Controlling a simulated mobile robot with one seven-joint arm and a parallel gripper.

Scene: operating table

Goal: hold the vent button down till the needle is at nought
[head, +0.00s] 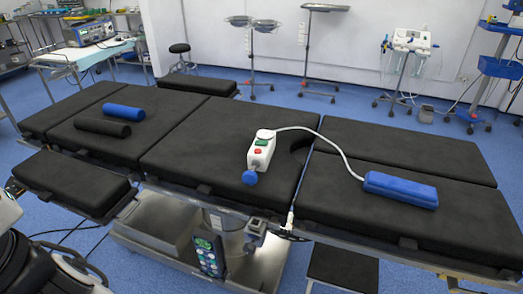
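A white hand unit (260,158) lies on the middle section of the black operating table (205,160). It has a green button (261,142) and a red button (257,151) on its face. I cannot tell from here which one is the vent button. A round part (265,134), perhaps the gauge, is at its far end; any needle is too small to read. A blue bulb or knob (250,178) is at its near end. A white hose (335,147) curves right from the unit to a blue cuff-like block (400,189). My gripper is not in view.
A blue roll (124,112) and a black roll (102,128) lie on the table's left part. A padded side board (70,180) juts out at the near left. A control pendant (209,256) hangs at the near edge. The table around the hand unit is clear.

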